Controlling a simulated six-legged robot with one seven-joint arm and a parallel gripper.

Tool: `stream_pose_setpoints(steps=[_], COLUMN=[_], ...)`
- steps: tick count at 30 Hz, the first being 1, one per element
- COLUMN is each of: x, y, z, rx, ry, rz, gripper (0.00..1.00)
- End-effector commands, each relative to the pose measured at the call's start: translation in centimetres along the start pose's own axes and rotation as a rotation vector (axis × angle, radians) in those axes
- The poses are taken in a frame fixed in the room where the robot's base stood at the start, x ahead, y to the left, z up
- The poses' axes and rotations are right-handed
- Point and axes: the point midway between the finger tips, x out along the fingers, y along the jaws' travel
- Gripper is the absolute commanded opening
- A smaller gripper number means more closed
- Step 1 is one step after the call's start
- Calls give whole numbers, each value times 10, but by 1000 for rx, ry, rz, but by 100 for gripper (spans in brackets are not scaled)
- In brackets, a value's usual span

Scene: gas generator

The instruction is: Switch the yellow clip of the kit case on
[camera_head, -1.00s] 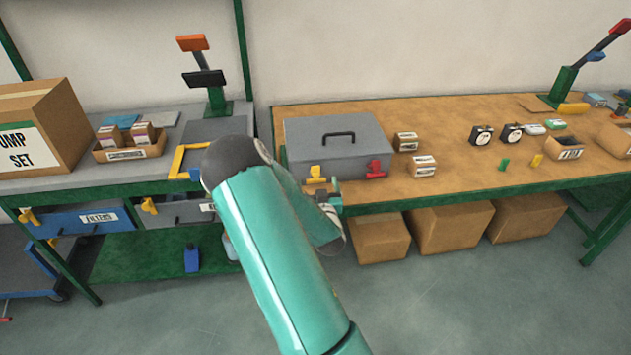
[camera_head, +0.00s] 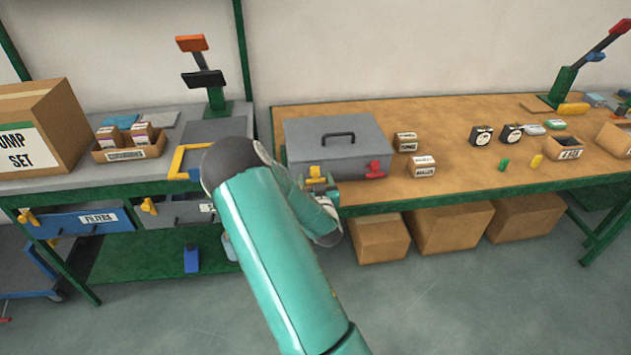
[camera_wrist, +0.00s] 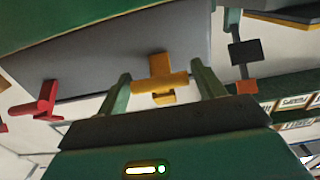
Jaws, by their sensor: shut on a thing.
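The grey kit case (camera_head: 340,140) with a black handle stands at the left front of the wooden bench. The yellow clip (camera_head: 316,171) is on its front face, left of the red clip (camera_head: 375,169). My gripper (camera_head: 320,184) is at the yellow clip, its lower part hidden there. In the wrist view, which looks upside down, the green fingers of my gripper (camera_wrist: 162,86) stand on either side of the yellow clip (camera_wrist: 158,68) and are shut on its wide bar. The red clip (camera_wrist: 42,102) is apart from the fingers.
Small labelled boxes (camera_head: 422,166) stand right of the case, with dials further right. The green bench edge (camera_head: 450,199) runs just below the case front. A yellow frame (camera_head: 185,160) is on the left bench, close to my arm.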

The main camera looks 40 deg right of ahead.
Motion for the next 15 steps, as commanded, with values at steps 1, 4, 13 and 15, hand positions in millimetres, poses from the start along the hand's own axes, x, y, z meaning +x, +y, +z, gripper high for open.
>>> stream_pose_setpoints(steps=[1, 4, 13, 15], x=[0, 0, 2, 3], y=[0, 0, 1, 1], z=[-1, -4, -14, -17], rx=[1, 2, 3, 3], ry=[-9, -39, -230, -290], rz=[2, 1, 1, 2], gripper=[46, 46, 46, 46])
